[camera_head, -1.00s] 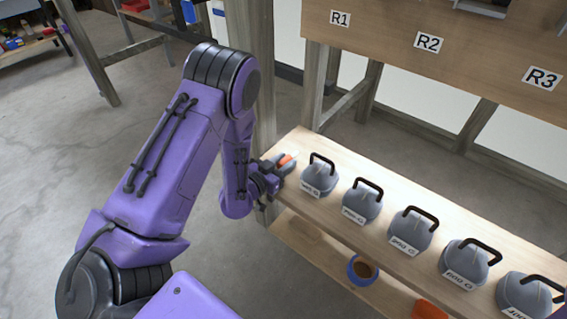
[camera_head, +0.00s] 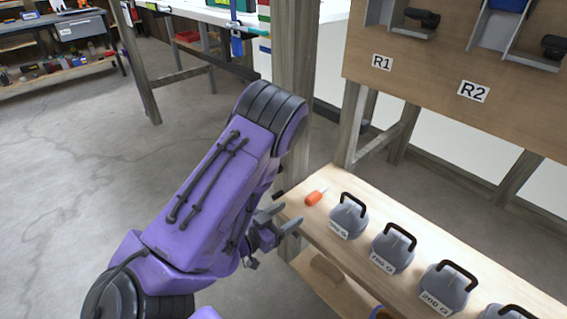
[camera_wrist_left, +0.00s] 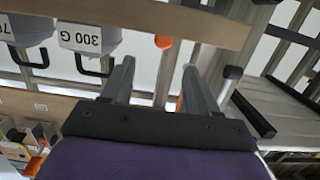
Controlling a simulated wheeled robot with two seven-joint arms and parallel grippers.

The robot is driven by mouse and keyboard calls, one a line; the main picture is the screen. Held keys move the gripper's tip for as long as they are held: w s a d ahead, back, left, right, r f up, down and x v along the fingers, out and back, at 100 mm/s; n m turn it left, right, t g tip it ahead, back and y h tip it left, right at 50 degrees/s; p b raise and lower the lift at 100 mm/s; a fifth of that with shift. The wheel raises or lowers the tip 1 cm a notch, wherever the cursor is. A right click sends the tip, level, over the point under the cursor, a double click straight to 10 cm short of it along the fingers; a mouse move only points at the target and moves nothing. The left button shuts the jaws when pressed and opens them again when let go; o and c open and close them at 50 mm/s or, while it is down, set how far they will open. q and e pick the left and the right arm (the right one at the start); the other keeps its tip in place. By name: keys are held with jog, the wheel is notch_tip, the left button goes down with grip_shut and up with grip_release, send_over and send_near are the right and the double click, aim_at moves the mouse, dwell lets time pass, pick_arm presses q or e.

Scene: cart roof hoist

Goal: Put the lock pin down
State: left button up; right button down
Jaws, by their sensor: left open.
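My left gripper (camera_head: 286,218) is open and empty, just left of the shelf's end and apart from the pin. In the left wrist view its two fingers (camera_wrist_left: 155,82) are spread with nothing between them. An orange end (camera_wrist_left: 163,41), apparently the pin's handle, shows at the shelf edge beyond them. My right gripper is out of view.
Several grey weights with black handles stand in a row right of the pin, the nearest being the 300 G weight (camera_head: 348,216). A wooden post (camera_head: 296,90) rises behind the shelf. A panel (camera_head: 430,100) marked R1 and R2 stands behind. Open floor lies left.

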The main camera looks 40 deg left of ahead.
pick_arm(q)
jog(key=s+d+f+n+g+y, duration=0.2)
jog(key=s+f+n+g+y, duration=0.2)
jog(key=s+f+g, duration=0.9)
jog(key=s+f+n, duration=0.3)
jog(key=s+f, duration=0.3)
jog(key=f, duration=0.2)
jog(key=shift+s+d+f+n+y, duration=0.2)
jog(key=shift+d+n+y, duration=0.1)
jog(key=shift+d, duration=0.05)
